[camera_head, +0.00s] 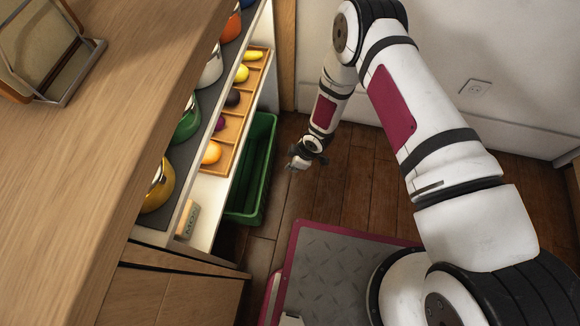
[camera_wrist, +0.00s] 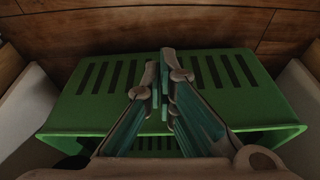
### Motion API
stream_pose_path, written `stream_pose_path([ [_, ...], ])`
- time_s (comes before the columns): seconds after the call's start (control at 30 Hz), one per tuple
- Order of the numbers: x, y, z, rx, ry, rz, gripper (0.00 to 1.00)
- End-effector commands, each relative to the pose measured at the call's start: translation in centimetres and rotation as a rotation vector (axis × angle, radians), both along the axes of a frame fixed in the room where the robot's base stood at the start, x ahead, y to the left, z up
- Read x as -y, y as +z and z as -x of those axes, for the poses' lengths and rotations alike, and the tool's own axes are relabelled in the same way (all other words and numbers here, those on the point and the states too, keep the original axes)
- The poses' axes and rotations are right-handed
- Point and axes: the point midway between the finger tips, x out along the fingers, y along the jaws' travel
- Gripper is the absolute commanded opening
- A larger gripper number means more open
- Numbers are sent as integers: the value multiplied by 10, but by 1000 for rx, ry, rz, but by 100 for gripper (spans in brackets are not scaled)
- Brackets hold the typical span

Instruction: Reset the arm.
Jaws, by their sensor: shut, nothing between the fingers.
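My white arm with dark red panels reaches away from my base in the head view, over the floor to the right of the counter. My gripper (camera_head: 297,163) hangs low at the arm's end, to the right of the green bin. In the wrist view my gripper (camera_wrist: 160,72) has its two fingers together with nothing visible between them. The green slotted bin (camera_wrist: 250,88) lies beyond the fingers in that view. I cannot tell how far the fingertips are from it.
An open drawer (camera_head: 211,189) holds a wooden tray (camera_head: 233,127) with fruit and vegetables. The green bin (camera_head: 240,218) stands below. The wooden counter (camera_head: 130,100) fills the left. A wall socket (camera_head: 475,88) is at right. Wood floor (camera_head: 365,180) is clear.

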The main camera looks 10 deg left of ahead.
Motion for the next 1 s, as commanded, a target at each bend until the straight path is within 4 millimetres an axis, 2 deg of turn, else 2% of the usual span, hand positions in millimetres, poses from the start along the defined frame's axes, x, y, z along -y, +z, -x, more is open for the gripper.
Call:
stream_pose_path([
  [0.1, 2, 6, 0, 1, 0, 0, 0],
  [0.33, 2, 6, 0, 1, 0, 0, 0],
  [0.47, 5, 18, -11, 9, -17, 13, 0],
  [0.57, 12, 46, -34, 28, -57, 40, 0],
  [0.7, 33, 108, -74, 59, -151, 102, 0],
  [0.8, 52, 155, -96, 78, -227, 146, 0],
  [1.0, 94, 251, -119, 101, -392, 221, 0],
])
